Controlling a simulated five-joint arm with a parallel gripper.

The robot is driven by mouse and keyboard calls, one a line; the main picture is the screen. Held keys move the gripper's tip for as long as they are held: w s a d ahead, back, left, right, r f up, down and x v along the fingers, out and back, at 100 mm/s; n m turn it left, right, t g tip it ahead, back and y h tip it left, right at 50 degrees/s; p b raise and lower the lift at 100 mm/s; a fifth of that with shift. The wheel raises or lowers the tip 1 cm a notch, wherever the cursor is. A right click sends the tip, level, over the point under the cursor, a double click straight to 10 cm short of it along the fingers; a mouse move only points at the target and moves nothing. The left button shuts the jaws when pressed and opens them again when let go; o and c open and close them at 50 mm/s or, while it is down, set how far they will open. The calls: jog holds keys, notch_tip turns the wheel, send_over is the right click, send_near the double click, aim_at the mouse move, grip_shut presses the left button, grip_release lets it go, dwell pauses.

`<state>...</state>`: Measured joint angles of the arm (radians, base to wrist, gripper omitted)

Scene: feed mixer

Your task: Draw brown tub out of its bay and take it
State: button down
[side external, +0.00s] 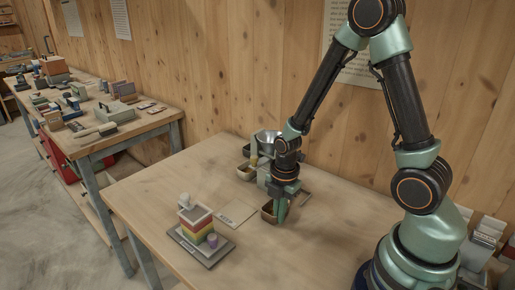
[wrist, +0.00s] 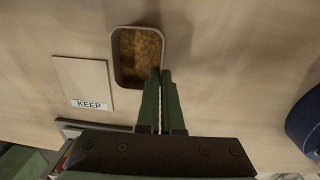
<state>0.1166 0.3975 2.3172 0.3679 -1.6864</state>
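The brown tub (side external: 268,212) stands upright at the front of the feed mixer (side external: 266,142), clear of its body. In the wrist view the tub (wrist: 116,58) is open-topped and holds golden-brown feed. My gripper (side external: 280,214) points straight down at the tub's right side. In the wrist view its green fingers (wrist: 160,72) are close together at the tub's near right corner, with the wall pinched between them. I cannot tell whether the tub's base touches the table. The fingers and arm hide part of the tub and mixer.
A pale card marked KEEP (wrist: 84,84) lies left of the tub; it also shows in the side view (side external: 237,213). A colour-banded block stack (side external: 197,224) stands on a grey base at the front left. Another tub (side external: 245,172) sits at the mixer's left.

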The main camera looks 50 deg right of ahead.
jog(key=shift+s, duration=0.1)
jog(key=c, duration=1)
grip_release()
jog(key=shift+r, duration=0.5)
notch_tip(320, 180, up, 11)
jog(key=shift+s, duration=0.3)
jog(key=s+a+r+m+t, duration=0.1)
jog(key=a+r+m+t, duration=0.1)
jog(key=r+m, duration=0.4)
jog(key=s+a+r+m+t, duration=0.1)
jog(key=r+m+t, duration=0.2)
jog(key=m, duration=0.9)
notch_tip(320, 180, up, 3)
jog(key=shift+s+a+f, duration=0.15)
jog(key=shift+s+a, duration=0.15)
jog(key=shift+a, duration=0.05)
